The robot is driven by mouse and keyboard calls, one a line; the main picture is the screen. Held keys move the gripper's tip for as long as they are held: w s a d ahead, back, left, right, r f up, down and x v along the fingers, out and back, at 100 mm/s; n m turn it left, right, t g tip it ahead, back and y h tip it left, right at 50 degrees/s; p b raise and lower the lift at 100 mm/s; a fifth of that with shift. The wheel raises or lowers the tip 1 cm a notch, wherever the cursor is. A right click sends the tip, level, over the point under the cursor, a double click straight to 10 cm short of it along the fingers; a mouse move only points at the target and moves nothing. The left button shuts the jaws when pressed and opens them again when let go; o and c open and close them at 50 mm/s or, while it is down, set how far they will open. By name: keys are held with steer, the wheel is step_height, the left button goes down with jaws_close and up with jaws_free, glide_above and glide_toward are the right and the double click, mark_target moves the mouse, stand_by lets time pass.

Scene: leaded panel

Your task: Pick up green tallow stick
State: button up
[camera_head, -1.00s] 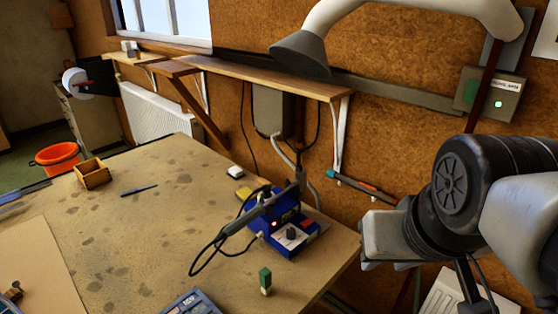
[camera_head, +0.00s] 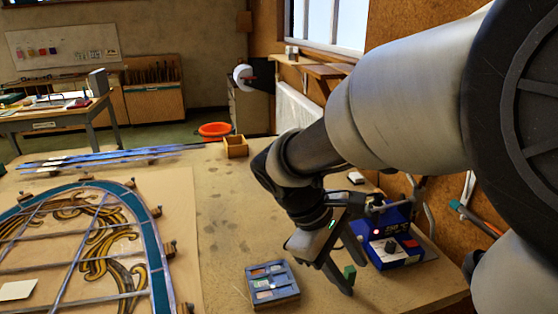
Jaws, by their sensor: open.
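My gripper is open and points down towards the bench.
A blue soldering station (camera_head: 395,245) stands close to the right of my gripper. A blue-grey compartment box (camera_head: 272,284) lies to the left. The leaded panel (camera_head: 85,250) covers the left of the workbench (camera_head: 215,225). A small wooden box (camera_head: 236,146) stands farther back.

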steer(key=w+a+f+n+h+b, duration=0.2)
steer(key=w+a+f+n+h, duration=0.1)
steer(key=w+f+n+h, duration=0.5)
steer(key=n+t+b, duration=0.1)
steer(key=n+t, duration=0.2)
glide_toward(345, 272)
steer(key=x, duration=0.9)
steer(key=shift+d+f, duration=0.1)
steer(key=shift+d, duration=0.2)
steer(key=shift+x, duration=2.8)
steer(key=shift+s, duration=0.15)
jaws_close()
